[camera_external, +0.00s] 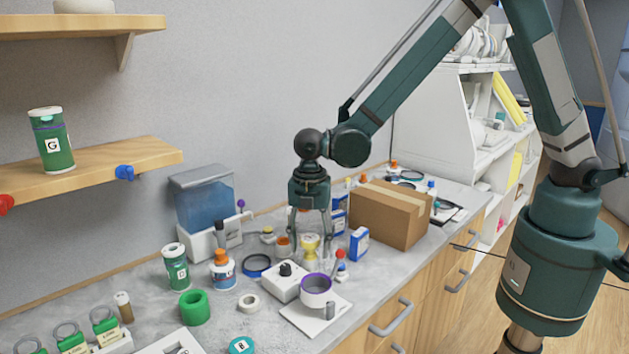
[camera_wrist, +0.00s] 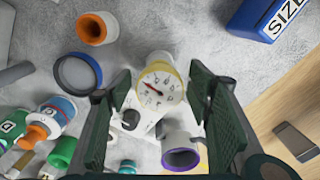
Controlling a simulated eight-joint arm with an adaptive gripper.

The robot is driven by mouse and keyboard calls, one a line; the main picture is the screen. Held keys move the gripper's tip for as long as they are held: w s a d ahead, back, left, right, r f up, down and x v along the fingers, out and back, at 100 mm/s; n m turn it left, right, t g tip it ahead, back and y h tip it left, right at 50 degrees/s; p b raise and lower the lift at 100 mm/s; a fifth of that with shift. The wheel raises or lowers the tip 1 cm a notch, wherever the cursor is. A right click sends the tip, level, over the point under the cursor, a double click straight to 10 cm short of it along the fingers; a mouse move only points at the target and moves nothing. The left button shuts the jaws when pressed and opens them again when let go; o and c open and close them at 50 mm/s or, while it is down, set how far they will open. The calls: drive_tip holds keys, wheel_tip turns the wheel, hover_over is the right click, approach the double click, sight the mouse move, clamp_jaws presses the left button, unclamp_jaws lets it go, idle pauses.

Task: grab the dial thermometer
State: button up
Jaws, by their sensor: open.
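The dial thermometer (camera_wrist: 161,88) has a round white face with a red needle and a yellow rim, and it faces the wrist camera. In the external view the yellow-and-white thermometer (camera_external: 310,246) stands on the grey counter. My gripper (camera_external: 309,238) is open and points down over it, with one finger on each side. In the wrist view the thermometer lies between the fingers of my gripper (camera_wrist: 162,80), with a gap visible on both sides. Whether the fingertips reach down beside its body is hard to tell.
A white device with a black knob (camera_external: 286,283) and a purple-rimmed cup (camera_external: 316,284) stand close in front. A blue-and-white box (camera_external: 358,243) is to the right, before a cardboard box (camera_external: 390,213). A dark blue ring (camera_external: 257,265) and an orange-and-white bottle (camera_external: 222,272) are left.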

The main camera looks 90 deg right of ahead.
drive_tip(key=shift+c, duration=0.5)
drive_tip(key=c, duration=1)
drive_tip(key=shift+r, duration=0.15)
drive_tip(key=shift+r+b, duration=0.3)
drive_tip(key=shift+r, duration=4.55)
